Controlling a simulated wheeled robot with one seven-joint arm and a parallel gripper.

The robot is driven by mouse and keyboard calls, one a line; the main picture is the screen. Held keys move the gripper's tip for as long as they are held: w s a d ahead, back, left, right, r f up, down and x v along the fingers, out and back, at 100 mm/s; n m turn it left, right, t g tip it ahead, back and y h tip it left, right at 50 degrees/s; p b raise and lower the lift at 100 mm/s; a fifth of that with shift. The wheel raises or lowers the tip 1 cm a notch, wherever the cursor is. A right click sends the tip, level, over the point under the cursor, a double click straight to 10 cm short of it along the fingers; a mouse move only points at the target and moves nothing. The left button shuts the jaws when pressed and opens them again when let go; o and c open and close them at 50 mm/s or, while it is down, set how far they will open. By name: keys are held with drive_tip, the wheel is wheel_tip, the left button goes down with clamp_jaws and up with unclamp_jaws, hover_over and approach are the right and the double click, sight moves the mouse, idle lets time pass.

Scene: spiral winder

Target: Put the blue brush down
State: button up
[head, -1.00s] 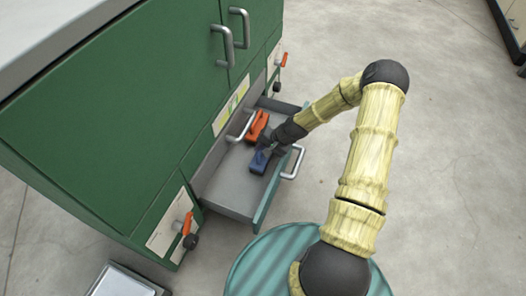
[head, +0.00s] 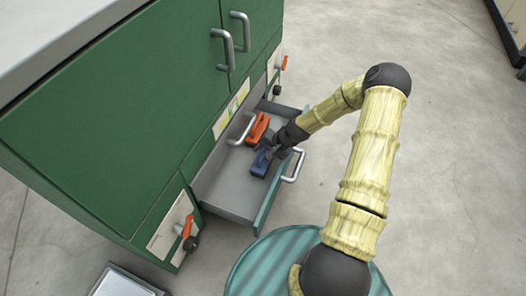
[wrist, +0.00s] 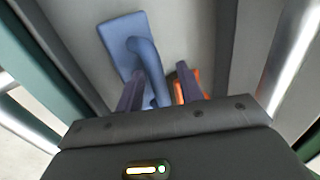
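The blue brush (head: 262,163) is inside the open grey drawer (head: 227,196), low over its floor near the front panel. In the wrist view its flat light-blue block (wrist: 118,42) and curved handle show. My gripper (wrist: 158,82) is at the handle, with one dark finger on each side. The left finger is against or very near the handle; a gap shows between the handle and the right finger. Whether the brush fully touches the drawer floor is hard to tell. In the head view my gripper (head: 274,150) is small and partly hides the brush.
An orange object (head: 257,128) lies in the drawer beside the brush and also shows behind the right finger in the wrist view (wrist: 187,86). The drawer has a metal front handle (head: 293,166). A green cabinet (head: 110,120) stands left. Open floor lies right.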

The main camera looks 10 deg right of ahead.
drive_tip(key=p+v, duration=0.6)
drive_tip(key=v, duration=0.5)
drive_tip(key=shift+r+p, duration=0.25)
drive_tip(key=shift+p, duration=0.15)
drive_tip(key=s+a+r+n+h, duration=0.2)
drive_tip(key=s+r, duration=0.6)
drive_tip(key=r, duration=0.4)
drive_tip(key=s+a+r+n+g+h, duration=0.1)
drive_tip(key=s+a+r+n+h, duration=0.2)
drive_tip(key=s+r, duration=0.6)
wheel_tip(320, 180, up, 3)
drive_tip(key=shift+s+a+f+n+h, duration=0.1)
drive_tip(key=shift+s+a+n+h, duration=0.15)
drive_tip(key=shift+n, duration=0.85)
wheel_tip(320, 180, up, 13)
drive_tip(key=p, duration=1.2)
drive_tip(key=shift+p, duration=0.4)
